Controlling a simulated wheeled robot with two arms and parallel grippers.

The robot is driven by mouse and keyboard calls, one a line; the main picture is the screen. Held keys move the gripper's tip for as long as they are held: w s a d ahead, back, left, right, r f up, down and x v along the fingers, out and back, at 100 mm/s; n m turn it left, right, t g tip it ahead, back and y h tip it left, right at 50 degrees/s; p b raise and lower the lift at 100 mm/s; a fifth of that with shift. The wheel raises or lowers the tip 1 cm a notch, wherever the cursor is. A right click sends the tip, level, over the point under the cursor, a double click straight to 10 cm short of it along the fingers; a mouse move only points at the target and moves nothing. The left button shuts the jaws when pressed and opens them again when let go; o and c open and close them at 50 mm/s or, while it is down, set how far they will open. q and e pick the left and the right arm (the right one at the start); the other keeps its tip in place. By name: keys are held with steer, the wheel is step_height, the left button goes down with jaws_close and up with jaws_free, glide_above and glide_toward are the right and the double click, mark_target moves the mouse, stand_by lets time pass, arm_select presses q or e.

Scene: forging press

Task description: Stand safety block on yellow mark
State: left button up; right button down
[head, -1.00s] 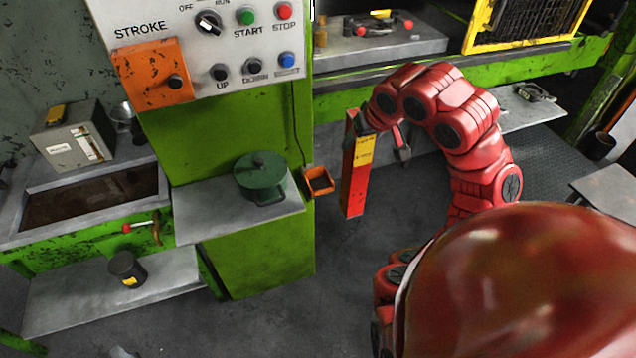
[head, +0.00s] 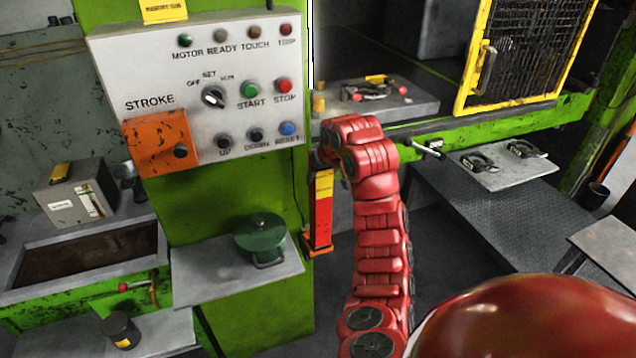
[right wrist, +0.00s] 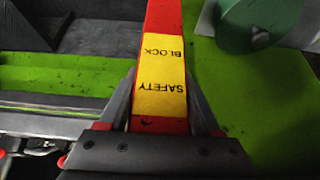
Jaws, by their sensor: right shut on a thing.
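The safety block (head: 323,210) is a long red bar with a yellow label, roughly upright beside the green control cabinet. In the right wrist view the block (right wrist: 162,85) sits between the fingers, its "SAFETY BLOCK" lettering readable. My right gripper (right wrist: 162,108) is shut on it; in the head view the gripper (head: 322,163) is at its upper end, partly hidden by my arm. The block's lower end overlaps the small orange holder (head: 314,257) in the picture; I cannot tell whether they touch. I cannot make out the yellow mark. My left gripper is not in view.
The control panel (head: 213,65) stands left of the block, with a green pot (head: 262,238) on a grey shelf (head: 205,285) below. The press bed with a grey plate (head: 420,107) and a yellow mesh guard (head: 470,60) lies behind and right.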

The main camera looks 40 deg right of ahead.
mark_target(320, 202)
steer(key=shift+w+p+x, duration=0.2)
steer(key=shift+p+x, duration=0.65)
steer(key=shift+x, duration=0.35)
steer(key=shift+s+a+f, duration=0.1)
steer(key=shift+a+f, duration=0.05)
steer(key=shift+f, duration=0.35)
steer(key=shift+c, duration=1.9)
jaws_free()
steer(key=o, duration=0.3)
